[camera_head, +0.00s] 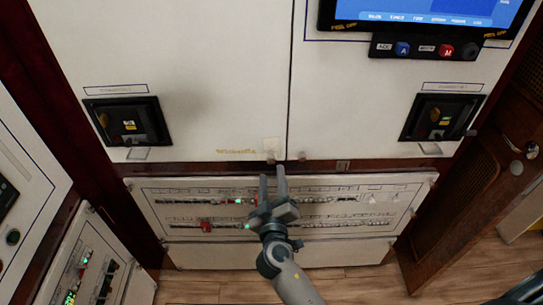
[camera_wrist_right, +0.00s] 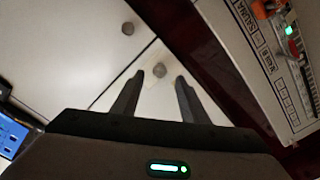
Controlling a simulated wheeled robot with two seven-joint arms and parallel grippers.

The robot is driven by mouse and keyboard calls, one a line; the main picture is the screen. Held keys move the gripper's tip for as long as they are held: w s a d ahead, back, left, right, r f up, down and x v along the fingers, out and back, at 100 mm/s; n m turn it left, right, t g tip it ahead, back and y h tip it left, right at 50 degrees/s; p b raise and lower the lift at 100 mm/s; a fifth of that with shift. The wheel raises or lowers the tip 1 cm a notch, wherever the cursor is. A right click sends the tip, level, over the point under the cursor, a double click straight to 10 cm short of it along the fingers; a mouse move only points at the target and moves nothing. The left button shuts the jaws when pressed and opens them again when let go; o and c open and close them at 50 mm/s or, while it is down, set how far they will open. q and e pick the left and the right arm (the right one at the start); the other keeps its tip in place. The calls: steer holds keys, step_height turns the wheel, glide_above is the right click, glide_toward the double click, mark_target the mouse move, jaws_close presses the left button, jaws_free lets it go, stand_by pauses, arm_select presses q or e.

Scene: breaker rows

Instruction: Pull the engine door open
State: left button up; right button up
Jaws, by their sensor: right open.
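A white cabinet has two tall doors that meet at a dark vertical seam. The left door (camera_head: 190,60) has a small round knob (camera_head: 270,158) on a pale plate at its lower corner. The right door (camera_head: 350,110) has a similar knob (camera_head: 302,155). No label that I can read names the engine door. My right gripper (camera_head: 272,175) is open and empty, just below the left door's knob. In the right wrist view, that knob (camera_wrist_right: 158,70) shows between the fingertips, just beyond them; contact cannot be told. My left gripper is out of view.
Below the doors is a breaker panel (camera_head: 160,219) with rows of switches, close under my right gripper. A screen (camera_head: 425,8) is at upper right. A wooden door (camera_head: 455,190) stands at right. Wooden floor (camera_head: 345,288) shows below.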

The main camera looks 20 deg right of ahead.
mark_target(271, 162)
steer(key=p+x, duration=0.2)
steer(key=x, duration=0.5)
steer(key=shift+w, duration=0.1)
jaws_close()
steer(key=shift+f, duration=0.1)
stand_by(1.2)
